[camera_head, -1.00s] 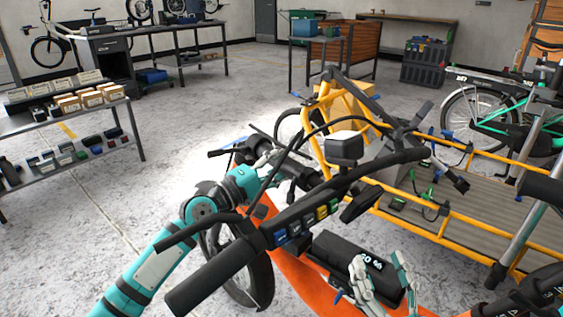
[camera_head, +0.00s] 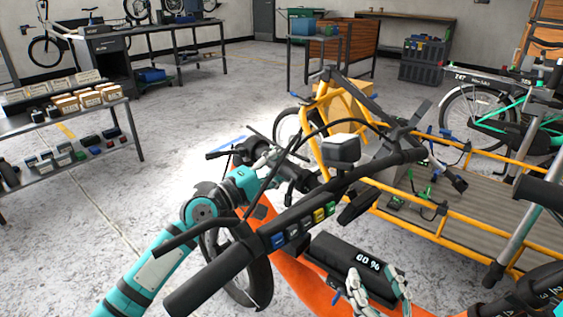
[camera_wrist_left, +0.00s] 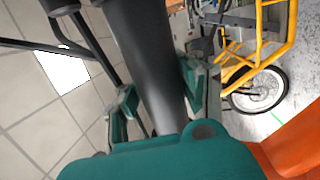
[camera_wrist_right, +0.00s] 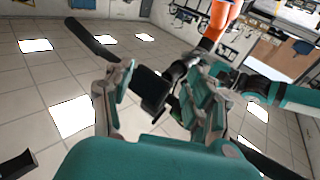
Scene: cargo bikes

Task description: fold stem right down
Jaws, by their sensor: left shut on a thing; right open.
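An orange bike in front carries a wide black handlebar (camera_head: 290,222) with coloured buttons. My left gripper (camera_head: 268,163) is behind this bar and partly hidden by it. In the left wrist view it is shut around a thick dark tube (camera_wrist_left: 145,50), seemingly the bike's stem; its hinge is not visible. My right gripper (camera_head: 378,287) is open beside the black display box (camera_head: 350,256), which reads about 60 %. In the right wrist view my right gripper (camera_wrist_right: 155,95) has a small black block (camera_wrist_right: 150,90) showing between or beyond its fingers; I cannot tell whether it touches.
A yellow cargo frame (camera_head: 440,238) stands right of the orange bike. A shelf rack (camera_head: 75,125) with boxes is at the left, and a workbench (camera_head: 160,30) is behind. Cables hang near the handlebar. The floor at left centre is clear.

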